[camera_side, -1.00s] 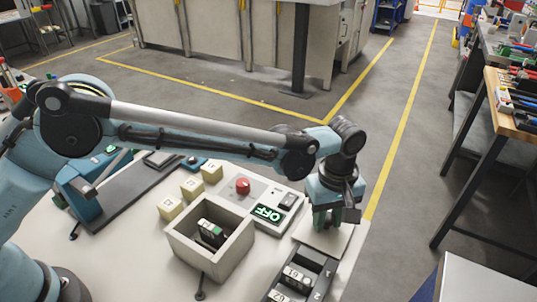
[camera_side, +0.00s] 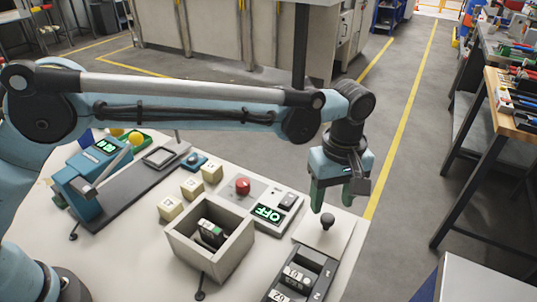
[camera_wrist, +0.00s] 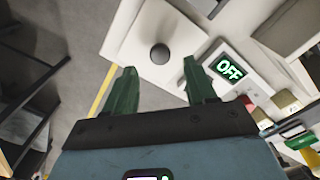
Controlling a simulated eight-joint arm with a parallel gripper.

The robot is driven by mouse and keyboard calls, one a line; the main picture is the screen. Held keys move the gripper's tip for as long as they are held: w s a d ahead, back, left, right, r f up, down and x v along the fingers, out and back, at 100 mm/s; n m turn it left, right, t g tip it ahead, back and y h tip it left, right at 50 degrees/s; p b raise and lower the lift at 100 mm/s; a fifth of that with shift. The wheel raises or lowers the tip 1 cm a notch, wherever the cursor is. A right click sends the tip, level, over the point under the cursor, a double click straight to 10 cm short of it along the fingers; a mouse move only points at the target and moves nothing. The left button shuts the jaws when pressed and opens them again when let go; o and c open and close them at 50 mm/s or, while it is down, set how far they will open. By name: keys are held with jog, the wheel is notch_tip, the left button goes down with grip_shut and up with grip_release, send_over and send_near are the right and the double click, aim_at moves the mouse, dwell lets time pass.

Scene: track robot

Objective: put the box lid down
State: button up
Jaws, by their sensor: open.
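The box lid (camera_side: 312,232) is a flat pale square plate with a dark round knob (camera_side: 327,220) standing up from its middle. It lies flat on the white table near the table's right edge, and it shows in the wrist view (camera_wrist: 134,46) too. My gripper (camera_side: 332,207) is open and empty just above the knob, apart from it. In the wrist view its two green fingers (camera_wrist: 160,76) are spread, with the knob (camera_wrist: 160,53) beyond the gap between them. The open box (camera_side: 238,258) stands to the left, uncovered, with a dark and green block (camera_side: 211,233) inside.
A panel with a red button (camera_side: 243,186) and a green OFF display (camera_side: 268,213) sits behind the box. Several cream blocks (camera_side: 191,187) stand left of it. A dark tray (camera_side: 318,268) of numbered pieces lies in front of the lid.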

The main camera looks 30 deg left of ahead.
aim_at(328, 217)
notch_tip(328, 217, up, 6)
jog(key=s+a+r+m+t+h, duration=0.1)
jog(key=a+r+m+t, duration=0.15)
jog(key=a, duration=0.65)
jog(key=s+a+r+m+t, duration=0.15)
jog(key=a+r, duration=0.25)
jog(key=a, duration=0.5)
jog(key=s+a+f+m+t+y, duration=0.1)
jog(key=s+a+f+m+t, duration=0.2)
jog(key=s+a, duration=0.8)
jog(key=a+f+m, duration=0.2)
jog(key=a+f, duration=0.1)
